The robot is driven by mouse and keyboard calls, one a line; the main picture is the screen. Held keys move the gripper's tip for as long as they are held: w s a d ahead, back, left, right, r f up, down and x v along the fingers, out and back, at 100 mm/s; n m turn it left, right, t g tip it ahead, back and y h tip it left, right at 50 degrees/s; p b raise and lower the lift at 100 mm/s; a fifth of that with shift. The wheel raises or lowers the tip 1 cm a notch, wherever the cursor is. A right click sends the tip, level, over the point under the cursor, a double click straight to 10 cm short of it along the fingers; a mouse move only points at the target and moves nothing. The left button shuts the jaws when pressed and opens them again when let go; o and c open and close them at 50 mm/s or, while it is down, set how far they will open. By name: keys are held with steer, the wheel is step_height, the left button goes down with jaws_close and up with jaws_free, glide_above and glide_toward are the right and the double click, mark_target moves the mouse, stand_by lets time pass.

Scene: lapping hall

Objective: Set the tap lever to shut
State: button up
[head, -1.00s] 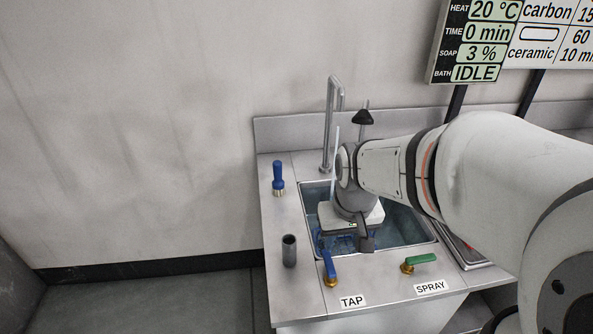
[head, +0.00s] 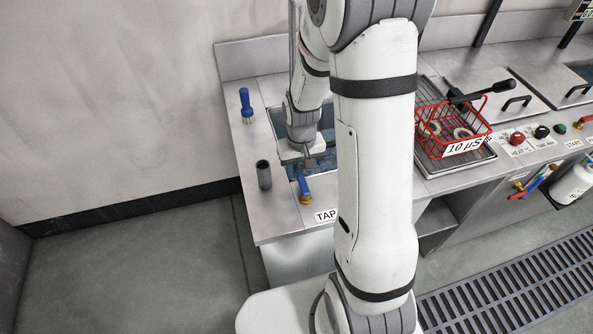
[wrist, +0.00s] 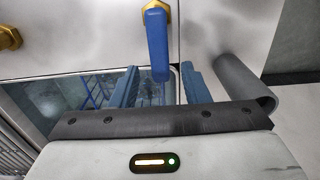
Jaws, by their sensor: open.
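The tap's blue lever (head: 303,182) rises from a brass base at the sink's front edge, beside the TAP label (head: 325,216). It points back towards the sink. In the wrist view the blue lever (wrist: 157,45) reaches down between the two blue fingertips of my gripper (wrist: 159,72), with a gap on each side. My gripper (head: 301,164) is open, low over the front of the sink, just behind the lever in the head view. Whether a finger touches the lever I cannot tell. My arm hides the spray lever in the head view.
A grey tube (head: 264,174) stands left of the lever, and in the wrist view it (wrist: 245,82) is close beside my right finger. A blue-handled brush (head: 246,105) stands further back. A red basket (head: 452,125) sits on the drainer to the right. Another brass fitting (wrist: 8,38) shows at left.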

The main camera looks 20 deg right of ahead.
steer(key=shift+f, duration=0.75)
steer(key=shift+c, duration=0.5)
jaws_close()
